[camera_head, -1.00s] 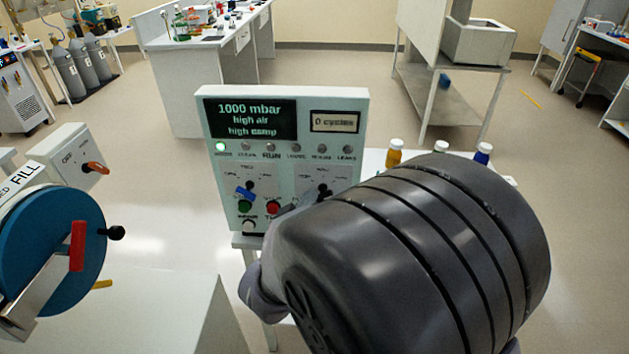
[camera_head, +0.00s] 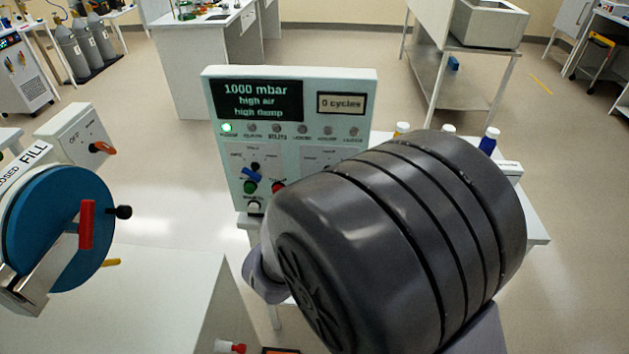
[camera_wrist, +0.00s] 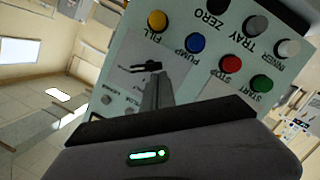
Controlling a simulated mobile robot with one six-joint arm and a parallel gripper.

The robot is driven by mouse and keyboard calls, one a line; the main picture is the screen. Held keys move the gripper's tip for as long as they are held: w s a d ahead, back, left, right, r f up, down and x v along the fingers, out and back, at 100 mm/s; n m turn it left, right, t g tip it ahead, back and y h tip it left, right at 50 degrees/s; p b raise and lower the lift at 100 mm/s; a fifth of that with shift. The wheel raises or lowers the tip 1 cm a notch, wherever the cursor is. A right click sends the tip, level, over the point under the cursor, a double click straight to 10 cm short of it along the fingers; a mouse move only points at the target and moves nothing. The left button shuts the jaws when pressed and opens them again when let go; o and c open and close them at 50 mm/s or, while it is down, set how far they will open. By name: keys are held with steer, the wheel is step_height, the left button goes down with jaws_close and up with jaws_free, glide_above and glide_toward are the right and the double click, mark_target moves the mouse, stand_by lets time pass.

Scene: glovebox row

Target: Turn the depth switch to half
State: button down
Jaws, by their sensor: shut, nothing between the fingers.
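The control panel (camera_head: 300,125) stands upright ahead, its screen reading 1000 mbar, high air, high damp. In the head view the left switch (camera_head: 254,172) has a black and blue handle; my dark arm covers most of the right half. The wrist view shows the panel upside down, with a black switch lever (camera_wrist: 152,66) on a grey plate, probably the right-hand switch; its label is too small to read. My gripper (camera_wrist: 154,82) is shut and empty, its fingertips close to that lever. I cannot tell whether they touch. The gripper is hidden in the head view.
Buttons sit near the lever: yellow FILL (camera_wrist: 157,20), blue PUMP (camera_wrist: 195,43), red STOP (camera_wrist: 230,63), green START (camera_wrist: 262,84). A blue round door (camera_head: 55,230) with a red handle (camera_head: 86,225) stands at left. Bottles (camera_head: 488,141) stand behind my arm.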

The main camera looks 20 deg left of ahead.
steer(key=shift+f+n, duration=0.2)
steer(key=shift+n, duration=0.4)
step_height(320, 180, down, 2)
steer(key=n, duration=0.3)
steer(key=n+t+h, duration=0.1)
steer(key=n, duration=0.2)
steer(key=shift+t+p, duration=0.3)
steer(key=shift+p, duration=0.05)
steer(key=shift+d, duration=0.1)
steer(key=shift+w+h, duration=0.15)
steer(key=shift+h, duration=0.15)
